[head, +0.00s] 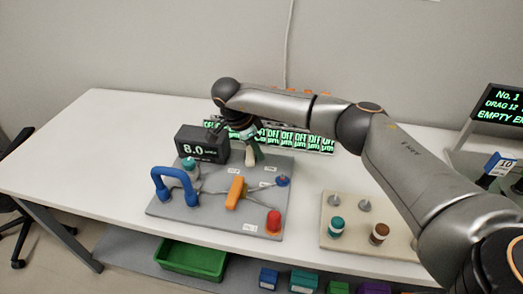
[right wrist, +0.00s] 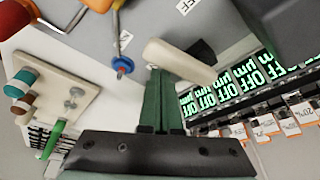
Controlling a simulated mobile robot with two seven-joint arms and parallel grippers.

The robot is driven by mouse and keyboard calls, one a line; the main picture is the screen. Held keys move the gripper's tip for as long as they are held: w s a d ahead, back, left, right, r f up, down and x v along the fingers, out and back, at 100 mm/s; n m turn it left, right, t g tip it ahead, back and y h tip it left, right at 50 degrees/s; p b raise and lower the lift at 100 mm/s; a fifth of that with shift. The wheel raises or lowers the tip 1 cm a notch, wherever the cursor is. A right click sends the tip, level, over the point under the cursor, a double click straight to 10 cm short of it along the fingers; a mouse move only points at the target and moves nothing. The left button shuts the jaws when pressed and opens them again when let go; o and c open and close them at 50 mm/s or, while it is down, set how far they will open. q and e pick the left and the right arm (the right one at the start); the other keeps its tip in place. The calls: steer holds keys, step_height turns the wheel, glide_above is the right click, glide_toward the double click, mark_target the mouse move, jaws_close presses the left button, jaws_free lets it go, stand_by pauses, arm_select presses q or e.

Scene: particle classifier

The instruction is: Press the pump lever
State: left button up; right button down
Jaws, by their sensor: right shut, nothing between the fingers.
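A beige bar-shaped lever (head: 250,156), likely the pump lever, stands at the back of the grey panel (head: 208,218) on the table. It shows large in the right wrist view (right wrist: 182,60). My right gripper (head: 247,136) reaches over it from the right and behind. Its dark green fingers (right wrist: 159,75) are shut with nothing between them, and their tips are right at the lever in the wrist view. I cannot tell whether they touch it. My arm and hand hide part of the lever's surroundings in the head view. My left gripper is not in view.
A black display (head: 198,147) reading 8.0 stands left of the lever. The panel carries a blue handle (head: 174,183), an orange handle (head: 236,192) and a red knob (head: 273,221). Several green-lit OFF displays (head: 304,141) stand behind. A beige board (head: 350,243) with jars lies right.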

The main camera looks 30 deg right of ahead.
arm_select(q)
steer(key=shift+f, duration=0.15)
arm_select(e)
steer(key=shift+w+a, duration=0.15)
steer(key=shift+a, duration=0.75)
